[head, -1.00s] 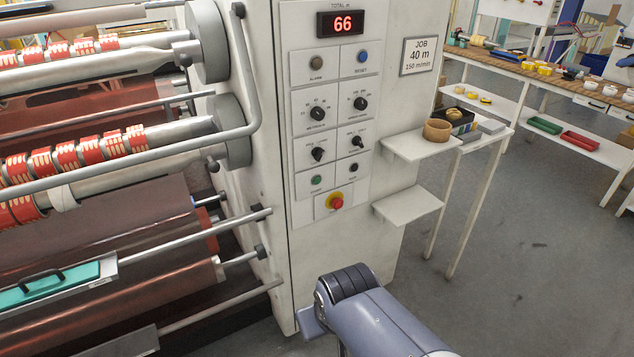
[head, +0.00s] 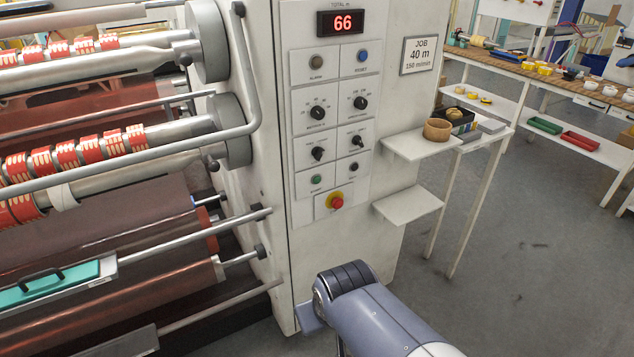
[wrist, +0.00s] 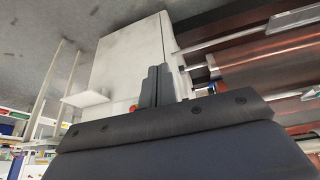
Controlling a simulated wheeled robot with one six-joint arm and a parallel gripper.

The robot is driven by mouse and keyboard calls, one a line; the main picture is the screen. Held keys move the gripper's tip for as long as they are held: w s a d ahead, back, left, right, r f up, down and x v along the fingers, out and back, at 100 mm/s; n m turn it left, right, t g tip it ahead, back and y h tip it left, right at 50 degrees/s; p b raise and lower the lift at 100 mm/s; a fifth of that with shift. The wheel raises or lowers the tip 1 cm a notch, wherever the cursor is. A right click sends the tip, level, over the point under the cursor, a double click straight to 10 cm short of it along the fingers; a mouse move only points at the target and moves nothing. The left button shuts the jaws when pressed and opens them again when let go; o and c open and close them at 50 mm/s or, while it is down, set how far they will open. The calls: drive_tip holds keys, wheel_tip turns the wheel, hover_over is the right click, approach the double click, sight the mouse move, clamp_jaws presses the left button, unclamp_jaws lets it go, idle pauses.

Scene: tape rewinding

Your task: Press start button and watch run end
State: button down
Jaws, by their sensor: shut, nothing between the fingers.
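The green start button (head: 316,180) sits at the lower left of the control panel (head: 301,214) on the white cabinet. The red display (head: 340,22) above reads 66. My arm's end enters the head view from below, in front of and below the panel; the fingers are not clear there. In the wrist view my gripper (wrist: 157,72) is shut and empty, its two dark fingers together in front of the cabinet. The red stop knob (wrist: 134,107) shows beside the fingers. The start button cannot be made out in the wrist view.
Small shelves (head: 408,206) stick out right of the panel. Rollers with red-printed tape (head: 85,153) stand at the left.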

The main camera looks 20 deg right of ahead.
drive_tip(key=w+f+n+t+y+b, duration=0.1)
drive_tip(key=w+n+t+b, duration=0.4)
drive_tip(key=w, duration=1)
drive_tip(key=w+d+f+n+t+y+b, duration=0.1)
drive_tip(key=w+n+t+b, duration=0.5)
drive_tip(key=w, duration=1)
drive_tip(key=f+t+y+b, duration=0.1)
drive_tip(key=t+b, duration=0.1)
drive_tip(key=shift+d+f+n+t, duration=0.15)
drive_tip(key=shift+f+n+t, duration=0.15)
drive_tip(key=shift+f, duration=0.1)
